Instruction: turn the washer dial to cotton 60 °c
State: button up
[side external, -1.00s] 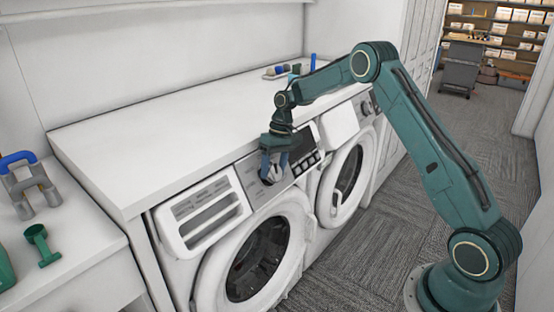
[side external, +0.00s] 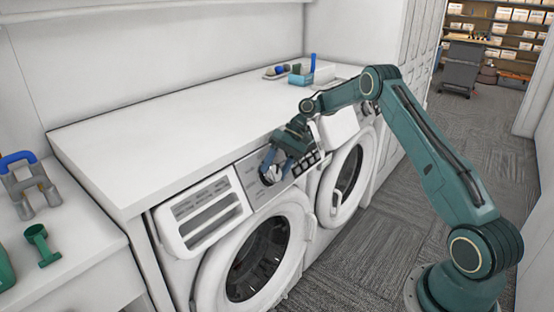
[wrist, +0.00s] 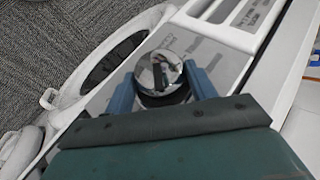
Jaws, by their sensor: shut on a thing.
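The washer dial (wrist: 158,72) is a round, shiny knob on the grey control panel of the left washer (side external: 182,259). In the wrist view it sits between the two blue fingers of my gripper (wrist: 160,88). In the side view my gripper (side external: 273,174) reaches down to the panel, tilted, and is shut on the dial, which shows partly between the fingers (side external: 271,175). The printed marks around the dial are too small to read, so I cannot tell which programme it points to.
A white worktop (side external: 160,125) runs above the washers. A second washer (side external: 347,175) stands to the right. A small tray (side external: 277,72) with blue items lies at the back of the worktop.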

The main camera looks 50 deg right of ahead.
aim_at(273, 165)
dwell(0.5)
jog(key=o, duration=1)
jog(key=shift+a+r+n+h, duration=0.1)
jog(key=shift+n+h, duration=0.2)
jog(key=shift+h, duration=0.1)
jog(key=shift+w+a+r+n+g+h, duration=0.15)
jog(key=shift+n+g+h, duration=0.35)
jog(key=shift+h, duration=0.5)
jog(key=shift+a+n+h, duration=0.25)
jog(key=shift+n+h, duration=0.4)
jog(key=shift+h, duration=0.5)
jog(key=shift+a+n+h, duration=0.2)
jog(key=shift+n+h, duration=0.45)
jog(key=shift+h, duration=0.5)
notch_tip(273, 165, up, 14)
jog(key=shift+s+a+r+t, duration=0.35)
jog(key=shift+s+a+r, duration=1.2)
jog(key=shift+s, duration=1.05)
jog(key=shift+s+a+r+t, duration=0.4)
jog(key=shift+s+a+r, duration=0.5)
jog(key=shift+s+r, duration=1.45)
jog(key=shift+s+a+r+t, duration=0.35)
jog(key=shift+s+a+r, duration=1)
jog(key=shift+s, duration=1.55)
